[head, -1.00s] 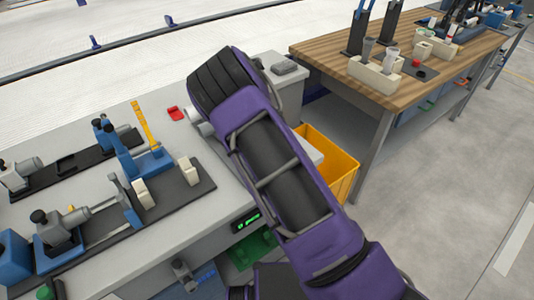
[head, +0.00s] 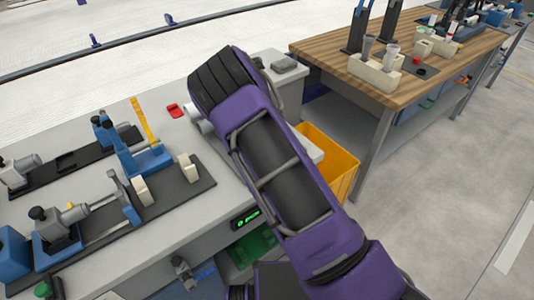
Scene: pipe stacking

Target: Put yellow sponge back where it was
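I cannot make out a yellow sponge in the head view. The clearest yellow things are a thin upright strip (head: 143,120) by a blue fixture and a yellow bin (head: 335,160) beside the bench; neither is clearly a sponge. My purple and black arm crosses the middle of the view and hides part of the grey bench (head: 205,210) and of the bin. My gripper does not show, so its opening and anything in it are hidden.
Blue clamps (head: 145,160) and cream blocks (head: 188,167) stand on a black plate (head: 175,190) on the bench. A small red object (head: 175,110) lies behind. A wooden-topped table (head: 425,95) with racks stands at right. Grey floor (head: 430,220) is clear at lower right.

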